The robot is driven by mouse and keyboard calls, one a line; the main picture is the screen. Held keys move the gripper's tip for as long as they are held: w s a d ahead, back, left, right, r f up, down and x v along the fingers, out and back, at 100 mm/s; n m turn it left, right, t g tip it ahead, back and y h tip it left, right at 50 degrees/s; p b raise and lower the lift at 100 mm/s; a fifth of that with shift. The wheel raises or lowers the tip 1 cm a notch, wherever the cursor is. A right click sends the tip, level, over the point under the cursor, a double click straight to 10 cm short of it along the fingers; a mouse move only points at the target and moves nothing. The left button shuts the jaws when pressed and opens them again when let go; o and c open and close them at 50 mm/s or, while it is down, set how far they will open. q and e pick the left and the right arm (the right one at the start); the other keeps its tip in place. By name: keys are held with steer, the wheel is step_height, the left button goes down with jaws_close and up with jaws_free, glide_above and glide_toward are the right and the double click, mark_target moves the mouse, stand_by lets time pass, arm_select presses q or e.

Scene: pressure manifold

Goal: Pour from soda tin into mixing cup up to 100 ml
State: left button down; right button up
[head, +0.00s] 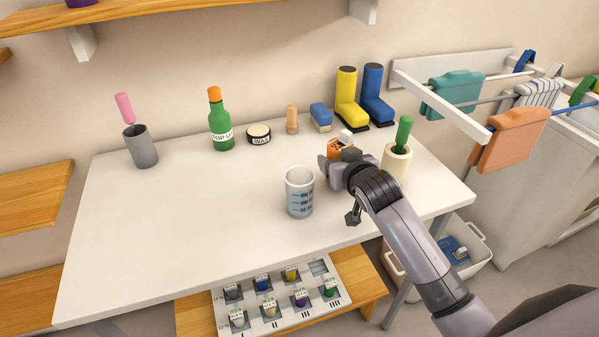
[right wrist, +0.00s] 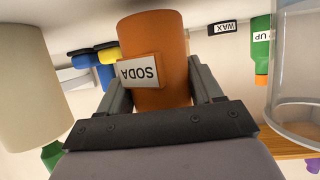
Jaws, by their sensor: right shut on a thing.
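The orange soda tin (head: 337,145), labelled SODA, is in my right gripper (head: 333,165). In the right wrist view the tin (right wrist: 163,85) sits between the two fingers (right wrist: 160,90), and its label reads upside down. In the head view the gripper hides most of the tin, so I cannot tell its exact tilt. The mixing cup (head: 299,192), clear with blue volume marks, stands upright on the table just left of my right gripper. It also shows at the right edge of the wrist view (right wrist: 297,75). I cannot make out its liquid level. My left gripper is not in view.
A cream holder (head: 396,166) with a green-handled tool stands close right of my right gripper. Behind are a green bottle (head: 220,125), a wax tin (head: 259,134), and yellow and blue boots (head: 348,98). A grey holder (head: 141,150) stands left. The table's left half is mostly clear.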

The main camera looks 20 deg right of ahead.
mark_target(334, 147)
steer(key=shift+r, duration=0.1)
steer(key=shift+s+a+r+n+t+h, duration=0.1)
steer(key=shift+a+r+n+t+h, duration=0.15)
steer(key=shift+r, duration=0.25)
steer(key=shift+s+a+r+n+t+h, duration=0.15)
steer(key=shift+a+r+n, duration=0.1)
steer(key=shift+r+n, duration=0.15)
steer(key=r, duration=0.2)
steer(key=a+r+n+t, duration=0.1)
steer(key=shift+s+r+h, duration=0.1)
steer(key=shift+r+h, duration=0.25)
steer(key=shift+h, duration=0.05)
steer(key=r+n+t+b, duration=0.1)
steer(key=a+r+n+t+h+b, duration=0.1)
steer(key=n, duration=0.1)
steer(key=s+a+r+n+t+b, duration=0.1)
steer(key=r+b, duration=0.1)
steer(key=shift+n, duration=0.35)
steer(key=shift+r+n+t+b, duration=0.15)
steer(key=shift+n+t+b, duration=0.15)
steer(key=shift+n+t, duration=0.15)
stand_by(0.7)
steer(key=shift+f+n+t+b, duration=0.35)
steer(key=shift+n+t+b, duration=0.1)
steer(key=shift+n+b, duration=0.5)
stand_by(1.6)
steer(key=shift+r+n+t, duration=0.3)
steer(key=shift+n+t, duration=0.1)
steer(key=shift+n, duration=0.1)
stand_by(1.3)
